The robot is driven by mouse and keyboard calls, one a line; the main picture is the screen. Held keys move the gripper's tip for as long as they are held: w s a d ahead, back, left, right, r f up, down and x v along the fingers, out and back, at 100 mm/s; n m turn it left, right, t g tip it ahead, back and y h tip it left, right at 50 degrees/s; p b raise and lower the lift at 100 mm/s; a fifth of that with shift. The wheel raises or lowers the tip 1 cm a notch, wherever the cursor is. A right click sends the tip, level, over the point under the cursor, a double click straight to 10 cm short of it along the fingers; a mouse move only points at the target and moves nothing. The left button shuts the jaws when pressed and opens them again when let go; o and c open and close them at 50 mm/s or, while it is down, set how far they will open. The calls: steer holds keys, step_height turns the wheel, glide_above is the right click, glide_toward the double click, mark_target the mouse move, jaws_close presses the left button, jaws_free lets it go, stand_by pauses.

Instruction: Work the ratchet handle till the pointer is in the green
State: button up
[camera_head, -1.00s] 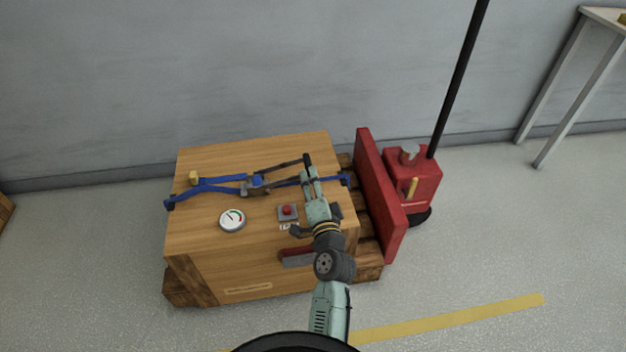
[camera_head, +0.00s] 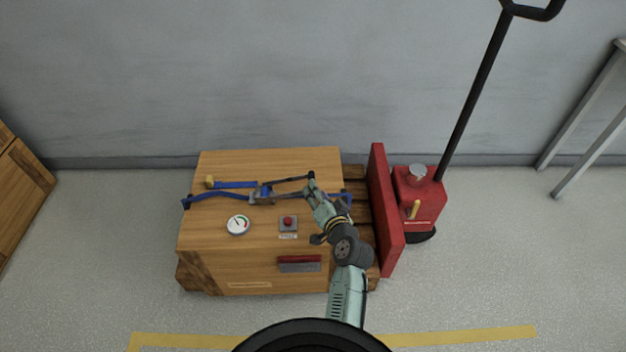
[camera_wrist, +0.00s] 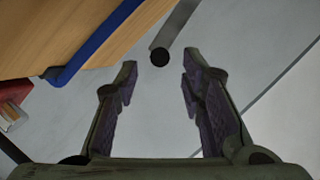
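The ratchet (camera_head: 263,193) sits on a blue strap (camera_head: 205,196) across the top of a wooden crate (camera_head: 215,262). Its dark handle (camera_head: 291,181) reaches right to a black end. In the wrist view the handle (camera_wrist: 174,27) shows as a grey bar with a round black end, just beyond the fingertips. My gripper (camera_head: 312,187) is at the handle's end in the head view. In the wrist view my gripper (camera_wrist: 158,80) is open, with nothing between the fingers. The round gauge (camera_head: 238,225) has a green part; its pointer is too small to read surely.
A red button box (camera_head: 288,223) and a red-and-grey tool (camera_head: 299,263) are on the crate's near side. A red upright plate (camera_head: 386,215) and a red pump unit (camera_head: 420,196) with a long black bar stand right of the crate.

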steer(key=x, duration=0.6)
steer(key=shift+p, duration=0.35)
steer(key=shift+c, duration=0.2)
jaws_close()
